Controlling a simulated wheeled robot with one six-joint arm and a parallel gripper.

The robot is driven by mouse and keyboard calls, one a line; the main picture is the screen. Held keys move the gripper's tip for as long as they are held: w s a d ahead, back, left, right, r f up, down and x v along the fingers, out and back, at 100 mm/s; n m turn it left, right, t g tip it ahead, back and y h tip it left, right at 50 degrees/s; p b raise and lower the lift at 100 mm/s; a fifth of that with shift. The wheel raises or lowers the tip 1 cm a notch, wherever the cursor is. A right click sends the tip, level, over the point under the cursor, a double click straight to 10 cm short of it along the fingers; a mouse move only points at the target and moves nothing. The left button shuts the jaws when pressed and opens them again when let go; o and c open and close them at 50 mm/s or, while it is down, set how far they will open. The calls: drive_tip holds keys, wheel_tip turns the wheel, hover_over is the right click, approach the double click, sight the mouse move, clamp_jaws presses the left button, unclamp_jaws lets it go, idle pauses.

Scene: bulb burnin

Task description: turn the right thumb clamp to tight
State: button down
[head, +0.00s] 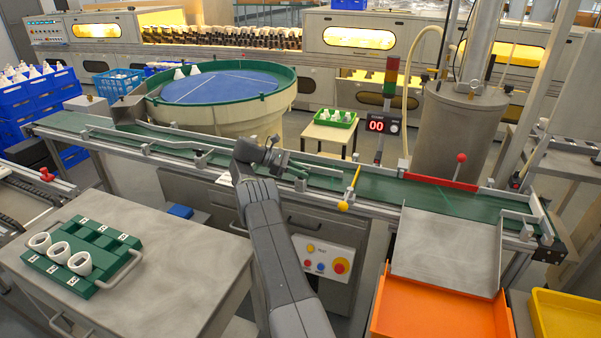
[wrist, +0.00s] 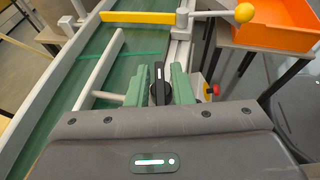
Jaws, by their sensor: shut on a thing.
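The thumb clamp, a black knob with a white line (wrist: 159,90), sits at the edge of the conveyor in the wrist view. The white line runs nearly straight up the picture. My gripper (wrist: 158,78) has its two green fingers on either side of the knob and is shut on it. In the head view my gripper (head: 299,172) is at the near rail of the green conveyor (head: 385,190), and the knob is too small or hidden to make out there. The clamp's lower part is hidden by my gripper.
A yellow gate arm with a ball end (head: 343,206) crosses the rail just right of my gripper; it also shows in the wrist view (wrist: 150,17). An orange bin (head: 440,310) is at front right. A steel table (head: 130,300) bears a green tray with white rings.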

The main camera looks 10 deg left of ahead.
drive_tip(key=shift+r, duration=0.1)
drive_tip(key=c, duration=1.5)
unclamp_jaws()
wheel_tip(320, 180, up, 10)
drive_tip(key=shift+p, duration=1.15)
